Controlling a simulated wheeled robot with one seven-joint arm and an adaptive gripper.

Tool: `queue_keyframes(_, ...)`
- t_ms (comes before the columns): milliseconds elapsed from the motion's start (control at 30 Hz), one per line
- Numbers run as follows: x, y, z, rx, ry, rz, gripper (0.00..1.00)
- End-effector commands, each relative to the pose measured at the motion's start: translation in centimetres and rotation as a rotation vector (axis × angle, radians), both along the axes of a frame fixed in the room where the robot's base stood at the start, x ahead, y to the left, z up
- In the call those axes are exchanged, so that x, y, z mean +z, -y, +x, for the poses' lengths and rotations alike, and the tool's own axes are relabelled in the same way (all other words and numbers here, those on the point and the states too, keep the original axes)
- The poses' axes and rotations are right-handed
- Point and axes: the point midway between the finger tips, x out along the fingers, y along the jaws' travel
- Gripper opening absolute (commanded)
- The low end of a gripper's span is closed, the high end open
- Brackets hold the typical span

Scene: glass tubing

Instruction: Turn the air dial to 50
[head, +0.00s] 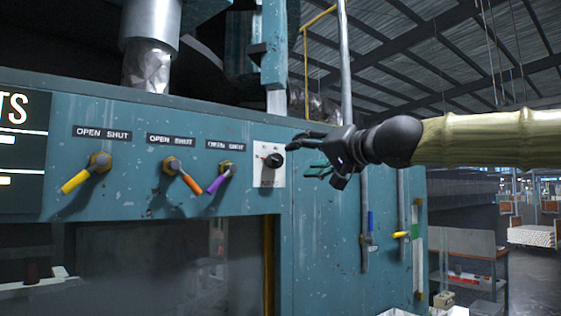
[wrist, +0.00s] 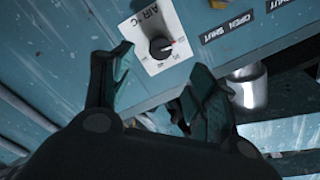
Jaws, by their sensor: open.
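The air dial is a black round knob (head: 274,160) on a white plate (head: 268,177) at the right end of the teal panel. In the wrist view the knob (wrist: 160,47) shows near the top middle, on its white plate (wrist: 145,27) lettered "AIR °C". A small red mark shows at the knob's edge; the scale numbers are too small to read. My gripper (head: 307,154) is just right of the dial in the head view. In the wrist view its two fingers (wrist: 161,66) are spread, one on each side of the knob's lower side, seemingly without touching it. It holds nothing.
Three levers, yellow (head: 77,181), orange (head: 190,183) and purple (head: 217,185), stick out left of the dial under "OPEN SHUT" labels. Pipes with a blue handle (head: 371,222) and a yellow handle (head: 400,234) run down the panel's right part, below my arm.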

Motion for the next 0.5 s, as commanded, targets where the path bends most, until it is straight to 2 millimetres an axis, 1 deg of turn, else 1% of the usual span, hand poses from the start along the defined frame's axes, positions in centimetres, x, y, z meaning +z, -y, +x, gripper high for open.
queue_keyframes(100, -0.3, -1.0, 1.2, 0.001, -0.003, -0.001, 0.58)
queue_keyframes(500, -0.2, -4.5, 5.7, 0.001, -0.003, -0.001, 0.58)
